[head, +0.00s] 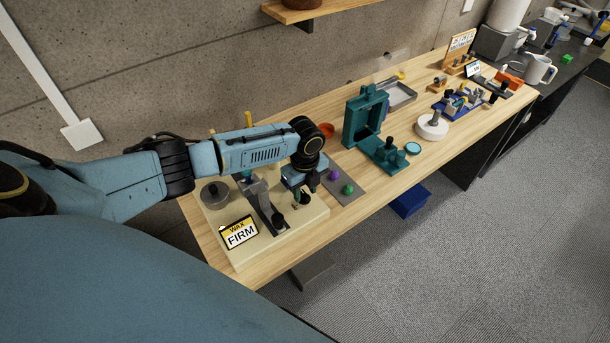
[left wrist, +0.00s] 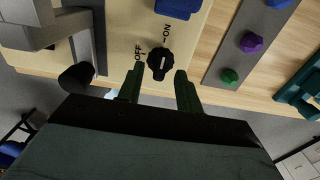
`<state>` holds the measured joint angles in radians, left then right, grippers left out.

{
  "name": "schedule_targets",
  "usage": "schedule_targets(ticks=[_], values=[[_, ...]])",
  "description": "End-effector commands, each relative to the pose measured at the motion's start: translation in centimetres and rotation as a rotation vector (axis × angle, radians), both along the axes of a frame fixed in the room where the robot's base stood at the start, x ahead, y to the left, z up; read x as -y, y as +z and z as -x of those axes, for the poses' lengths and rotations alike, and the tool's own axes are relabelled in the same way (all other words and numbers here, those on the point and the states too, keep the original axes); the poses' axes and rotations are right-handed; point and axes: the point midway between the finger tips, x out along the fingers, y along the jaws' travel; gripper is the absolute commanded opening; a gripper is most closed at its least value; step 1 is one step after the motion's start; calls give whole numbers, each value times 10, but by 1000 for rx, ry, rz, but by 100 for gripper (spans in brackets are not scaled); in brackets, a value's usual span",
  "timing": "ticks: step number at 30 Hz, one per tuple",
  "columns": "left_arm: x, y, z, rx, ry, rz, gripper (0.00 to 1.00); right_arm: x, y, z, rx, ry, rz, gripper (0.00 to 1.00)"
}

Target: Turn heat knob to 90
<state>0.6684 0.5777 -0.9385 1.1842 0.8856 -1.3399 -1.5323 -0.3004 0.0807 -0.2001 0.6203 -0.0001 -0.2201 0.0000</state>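The heat knob (left wrist: 160,62) is black and round with a ribbed rim, on a cream-coloured wax unit (head: 232,258). In the left wrist view, OFF is printed to its left and ON above it, and a pale line on its face runs roughly up and down the picture. My left gripper (left wrist: 160,82) is open, its two dark green fingers on either side of the knob's near edge with gaps to both sides. In the head view, my left gripper (head: 298,192) is over the unit's right part, and partly hides the knob. My right gripper is in neither view.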

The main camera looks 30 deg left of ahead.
Motion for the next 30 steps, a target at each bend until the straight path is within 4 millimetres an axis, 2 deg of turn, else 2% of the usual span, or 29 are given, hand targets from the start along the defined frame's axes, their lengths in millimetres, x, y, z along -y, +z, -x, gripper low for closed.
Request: schedule_targets(ticks=[9,15,21,30], values=[[-1,68,-1,6,-2,-1,35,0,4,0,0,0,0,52],[-1,106,-1,5,-2,-1,35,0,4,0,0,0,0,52],[0,124,-1,2,-2,0,35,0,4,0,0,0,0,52],[0,127,0,1,-1,-1,35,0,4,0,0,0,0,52]])
